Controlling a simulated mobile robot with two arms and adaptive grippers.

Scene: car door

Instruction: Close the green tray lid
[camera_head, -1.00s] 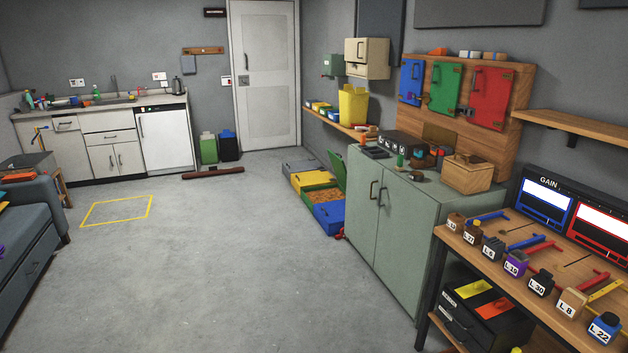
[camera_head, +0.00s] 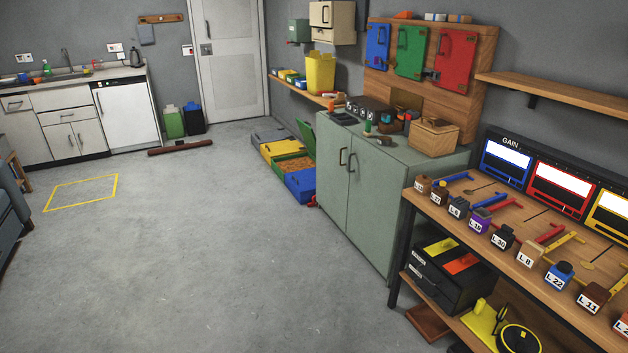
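The green tray (camera_head: 293,166) stands on the floor in a row of trays along the right wall, beside the grey-green cabinet. Its green lid (camera_head: 306,138) is open, standing up at the tray's right side. The tray holds brown, grainy material. The tray is some way off across the floor. Neither of my grippers shows in the head view.
A yellow tray (camera_head: 280,150) and a grey tray lie behind the green one, and a blue tray (camera_head: 301,184) lies in front. The cabinet (camera_head: 372,190) and a wooden workbench (camera_head: 408,215) stand at the right. The floor (camera_head: 190,250) is open in the middle.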

